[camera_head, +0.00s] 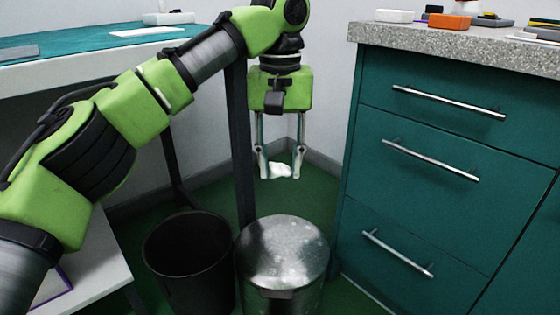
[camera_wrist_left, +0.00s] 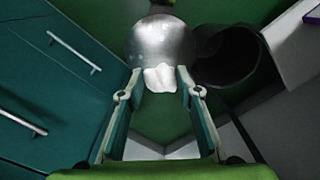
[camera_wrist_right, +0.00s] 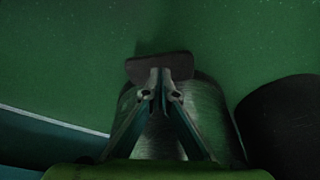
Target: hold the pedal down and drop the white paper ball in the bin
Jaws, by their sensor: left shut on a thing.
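The white paper ball (camera_head: 280,171) is held between the fingertips of my left gripper (camera_head: 280,176), above and behind the bin in the head view. The ball also shows in the left wrist view (camera_wrist_left: 160,78), where it overlaps the lid's edge. The bin (camera_head: 283,250) is a silver metal cylinder whose domed lid appears shut. The dark pedal (camera_wrist_right: 160,67) juts from the bin's foot in the right wrist view. My right gripper (camera_wrist_right: 160,90) has its fingertips together over the pedal; whether they touch it I cannot tell. The right gripper is hidden from the head view.
A black open basket (camera_head: 187,258) stands close to the left of the bin. A teal drawer cabinet (camera_head: 430,170) with a speckled top is on the right. A teal-topped table (camera_head: 80,66) is on the left. Green floor lies between.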

